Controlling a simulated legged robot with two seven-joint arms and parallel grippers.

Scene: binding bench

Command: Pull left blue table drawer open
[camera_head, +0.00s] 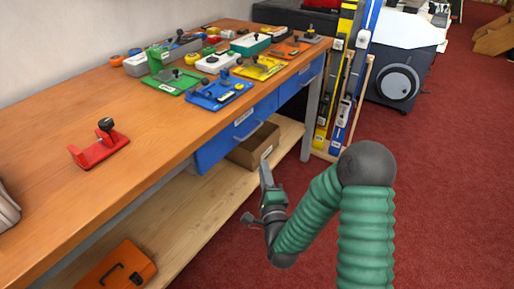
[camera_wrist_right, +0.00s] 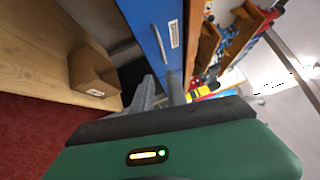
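The left blue drawer (camera_head: 217,148) is under the front edge of the wooden bench, with a pale label and a bar handle (camera_head: 249,133). It looks shut. In the right wrist view a blue drawer front (camera_wrist_right: 151,22) stands upright above the fingers, with its handle (camera_wrist_right: 160,44) and label. My right gripper (camera_head: 265,174) is in front of and below the left drawer in the head view, apart from the handle. In the right wrist view its two fingers (camera_wrist_right: 163,91) are apart with nothing between them. My left gripper is out of view.
A second blue drawer (camera_head: 302,80) is further right. A cardboard box (camera_head: 253,146) and an orange case (camera_head: 119,268) sit on the lower shelf (camera_head: 195,226). A red tool (camera_head: 99,147) and several coloured fixtures lie on the bench top (camera_head: 60,116). Red carpet (camera_head: 440,190) is clear at right.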

